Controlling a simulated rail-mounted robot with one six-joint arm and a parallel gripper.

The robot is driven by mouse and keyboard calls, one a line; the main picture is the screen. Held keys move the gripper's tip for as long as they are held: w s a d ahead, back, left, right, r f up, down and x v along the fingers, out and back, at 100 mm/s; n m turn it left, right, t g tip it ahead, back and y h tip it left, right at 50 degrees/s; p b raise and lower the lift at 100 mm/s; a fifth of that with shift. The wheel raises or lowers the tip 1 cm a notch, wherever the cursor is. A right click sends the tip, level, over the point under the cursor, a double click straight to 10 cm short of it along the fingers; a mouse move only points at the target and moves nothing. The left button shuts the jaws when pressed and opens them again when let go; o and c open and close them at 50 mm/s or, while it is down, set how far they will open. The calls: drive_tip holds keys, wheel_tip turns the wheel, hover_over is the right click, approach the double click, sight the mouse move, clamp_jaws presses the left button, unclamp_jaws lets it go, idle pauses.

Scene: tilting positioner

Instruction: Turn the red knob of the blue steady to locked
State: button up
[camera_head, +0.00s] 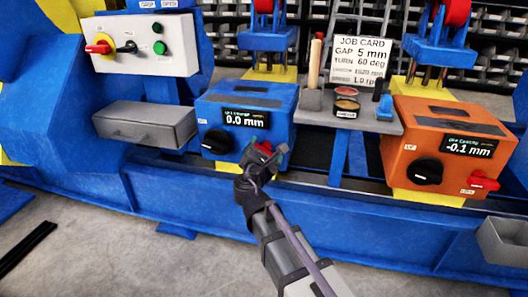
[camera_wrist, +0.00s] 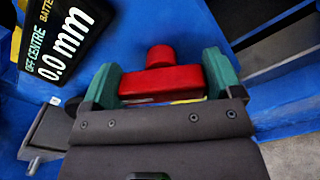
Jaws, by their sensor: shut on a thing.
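The blue steady (camera_head: 270,95) stands left of centre in the head view, with a display reading 0.0 mm (camera_head: 246,118) and a black knob (camera_head: 217,141) below it. The red knob (camera_wrist: 162,80) is at the steady's lower right front. It fills the middle of the wrist view, lying between the two green fingers of my gripper (camera_wrist: 162,82). My gripper (camera_head: 264,152) is shut on the red knob, and mostly hides it in the head view. I cannot read the markings around this knob.
An orange steady (camera_head: 455,115) stands to the right, with its own black knob (camera_head: 429,171) and red knob (camera_head: 484,180). A grey shelf (camera_head: 322,115) with a job card (camera_head: 356,60) sits between the steadies. A grey drawer box (camera_head: 145,125) and a switch panel (camera_head: 138,45) are left.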

drive_tip(key=m, duration=0.5)
drive_tip(key=shift+d+f, duration=0.15)
drive_tip(key=shift+f, duration=0.05)
drive_tip(key=m, duration=0.6)
drive_tip(key=shift+s+f+b, duration=0.1)
drive_tip(key=shift+f+b, duration=0.05)
drive_tip(key=shift+b, duration=0.2)
drive_tip(key=shift+m, duration=0.3)
drive_tip(key=o, duration=0.7)
drive_tip(key=shift+o, duration=0.2)
drive_tip(key=v, duration=1)
drive_tip(key=shift+s, duration=0.35)
